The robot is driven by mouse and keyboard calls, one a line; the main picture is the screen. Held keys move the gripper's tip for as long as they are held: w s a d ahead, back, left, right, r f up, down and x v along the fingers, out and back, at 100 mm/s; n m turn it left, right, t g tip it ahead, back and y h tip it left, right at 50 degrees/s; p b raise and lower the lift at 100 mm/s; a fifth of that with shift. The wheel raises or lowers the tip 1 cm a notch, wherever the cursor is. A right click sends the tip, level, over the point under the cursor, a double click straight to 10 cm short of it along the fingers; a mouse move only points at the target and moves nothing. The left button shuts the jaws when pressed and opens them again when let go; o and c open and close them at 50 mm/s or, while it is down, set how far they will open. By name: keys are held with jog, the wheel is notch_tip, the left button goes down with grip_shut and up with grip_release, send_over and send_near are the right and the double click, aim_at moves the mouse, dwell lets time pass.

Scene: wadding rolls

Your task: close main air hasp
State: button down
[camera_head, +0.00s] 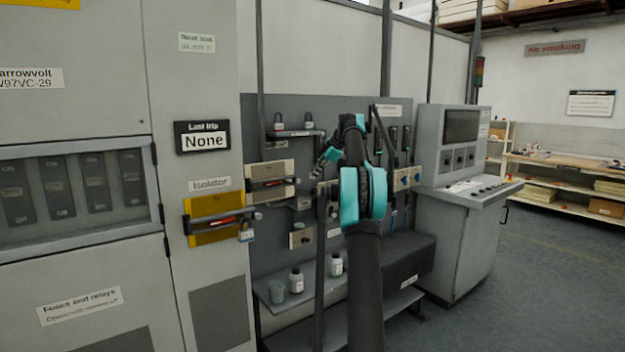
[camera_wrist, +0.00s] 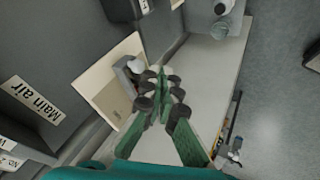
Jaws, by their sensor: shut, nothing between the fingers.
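In the wrist view a beige plate (camera_wrist: 104,98) carries a grey hasp-like fitting (camera_wrist: 124,76) with a pale rounded end. A "Main air" label (camera_wrist: 32,98) is on the grey panel beside it. My gripper (camera_wrist: 162,72) has its green fingers together with nothing between them, just right of the fitting; I cannot tell if they touch it. My arm hides part of the board.
Padlocks (camera_head: 279,122) stand on a small ledge. A control console (camera_head: 462,200) is to the right; the floor there is clear.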

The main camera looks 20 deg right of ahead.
jog(key=v, duration=0.7)
jog(key=shift+w+d, duration=0.35)
jog(key=shift+d, duration=0.05)
jog(key=s+a+f+m+g+h, duration=0.1)
jog(key=s+a+f+m+h, duration=0.2)
jog(key=s+a+f+m, duration=1.2)
jog(key=s+a+f, duration=0.1)
jog(key=s+f, duration=0.6)
jog(key=s+a+f+m+h, duration=0.1)
jog(key=s+a+f, duration=0.2)
jog(key=s+f, duration=0.6)
jog(key=s+a+f+m+h, duration=0.1)
jog(key=s+a+f, duration=0.2)
jog(key=s+f, duration=0.6)
jog(key=s, duration=1.3)
jog(key=shift+s+f+m, duration=0.25)
jog(key=shift+s+m, duration=0.05)
jog(key=shift+s, duration=0.1)
